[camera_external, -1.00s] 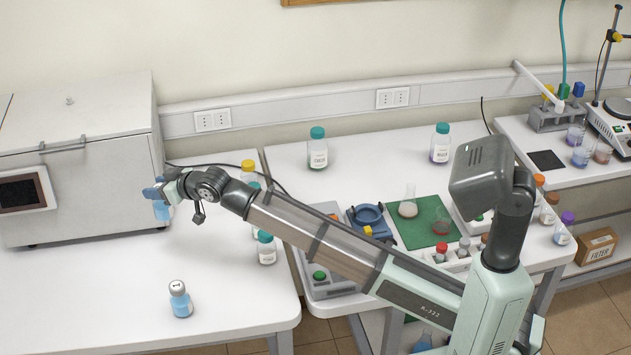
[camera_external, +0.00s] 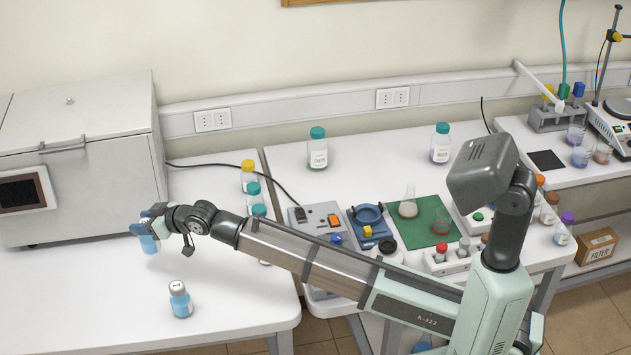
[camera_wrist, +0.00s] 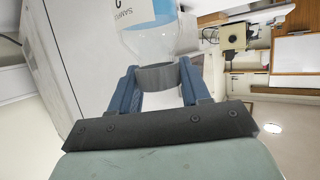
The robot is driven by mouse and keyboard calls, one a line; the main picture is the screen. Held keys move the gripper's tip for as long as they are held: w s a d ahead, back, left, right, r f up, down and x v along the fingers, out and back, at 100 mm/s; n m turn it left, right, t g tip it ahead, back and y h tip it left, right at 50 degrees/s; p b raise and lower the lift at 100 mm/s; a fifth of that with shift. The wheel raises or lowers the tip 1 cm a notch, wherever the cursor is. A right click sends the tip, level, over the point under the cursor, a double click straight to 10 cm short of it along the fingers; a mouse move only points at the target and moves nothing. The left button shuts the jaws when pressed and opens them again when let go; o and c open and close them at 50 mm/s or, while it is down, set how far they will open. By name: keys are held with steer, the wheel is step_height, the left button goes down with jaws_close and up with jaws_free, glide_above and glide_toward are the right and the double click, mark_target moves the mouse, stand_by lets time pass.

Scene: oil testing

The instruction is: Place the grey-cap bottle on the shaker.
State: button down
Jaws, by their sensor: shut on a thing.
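My gripper (camera_external: 148,222) is at the left over the white table, in front of the grey box oven. It is shut on the grey-cap bottle (camera_external: 150,243), which holds blue liquid and hangs a little tilted, seemingly above the tabletop. In the wrist view the two blue fingers (camera_wrist: 158,78) grip the grey cap, and the clear bottle body with its label (camera_wrist: 122,12) extends beyond them. A grey bench device with an orange switch (camera_external: 315,220) stands right of the bottles, partly behind my arm. I cannot tell for certain whether it is the shaker.
A second blue bottle with a pale cap (camera_external: 180,300) stands upright near the front. The oven (camera_external: 85,165) is close behind my gripper. Several capped bottles (camera_external: 250,190) stand behind my arm. A blue ring device (camera_external: 368,215) and flask (camera_external: 408,203) are further right.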

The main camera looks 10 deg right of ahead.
mark_target(145, 246)
steer(key=shift+f, duration=3.75)
steer(key=shift+f, duration=0.2)
steer(key=c, duration=0.5)
jaws_free()
steer(key=shift+r, duration=0.1)
steer(key=shift+d+r, duration=0.1)
steer(key=v, duration=1.2)
